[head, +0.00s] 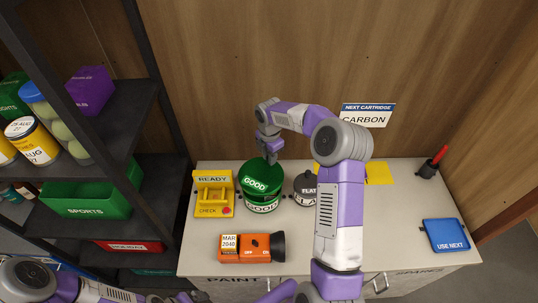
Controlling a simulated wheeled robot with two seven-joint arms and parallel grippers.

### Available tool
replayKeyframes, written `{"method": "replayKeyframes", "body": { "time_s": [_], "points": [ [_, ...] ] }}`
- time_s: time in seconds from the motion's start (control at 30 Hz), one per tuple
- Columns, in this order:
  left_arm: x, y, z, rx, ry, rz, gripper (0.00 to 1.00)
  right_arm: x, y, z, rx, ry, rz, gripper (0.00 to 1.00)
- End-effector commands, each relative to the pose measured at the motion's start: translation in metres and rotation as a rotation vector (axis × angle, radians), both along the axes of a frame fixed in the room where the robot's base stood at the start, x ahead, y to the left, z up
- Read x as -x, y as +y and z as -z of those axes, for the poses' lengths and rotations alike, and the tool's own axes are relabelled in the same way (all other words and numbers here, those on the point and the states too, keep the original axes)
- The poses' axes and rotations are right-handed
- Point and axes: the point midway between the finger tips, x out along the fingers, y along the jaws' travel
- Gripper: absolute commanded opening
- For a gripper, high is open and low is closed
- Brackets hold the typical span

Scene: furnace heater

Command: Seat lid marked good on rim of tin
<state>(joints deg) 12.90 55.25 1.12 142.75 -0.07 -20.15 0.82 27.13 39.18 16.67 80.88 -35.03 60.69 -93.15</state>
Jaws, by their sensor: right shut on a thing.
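The green lid marked GOOD (256,184) is in my right gripper (270,157), which is shut on it from above. The lid tilts toward me, so its label faces the camera. It is directly over the green tin (263,208), which stands upright on the worktop with a white GOOD label. The lid hides much of the tin's rim, and I cannot tell whether lid and rim touch. My left arm shows only at the bottom left edge, and its gripper is out of view.
A yellow READY/CHECK holder (214,194) stands just left of the tin. A dark FLAT-labelled container (305,188) is close on the right, partly behind my arm. An orange flashlight (250,247) lies in front. A blue USE NEXT tray (445,235) is far right; the worktop's right-middle is clear.

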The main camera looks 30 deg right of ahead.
Motion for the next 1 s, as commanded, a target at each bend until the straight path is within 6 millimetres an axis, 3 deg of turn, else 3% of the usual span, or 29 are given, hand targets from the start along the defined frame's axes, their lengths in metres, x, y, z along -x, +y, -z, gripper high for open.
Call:
{"method": "replayKeyframes", "body": {
  "time_s": [0.1,0.63,1.0],
  "points": [
    [0.0,0.0,-0.006,0.0,-0.001,0.0,0.87,0.0,-0.002,-0.002,-0.002,0.001,0.0,0.0],
    [0.0,0.0,0.022,0.0,-0.001,0.0,0.87,0.0,-0.002,0.045,-0.002,0.001,0.0,0.0],
    [0.0,0.0,0.024,0.0,-0.001,0.0,0.87,0.0,-0.002,0.05,-0.002,-0.001,0.0,0.0]
  ]
}}
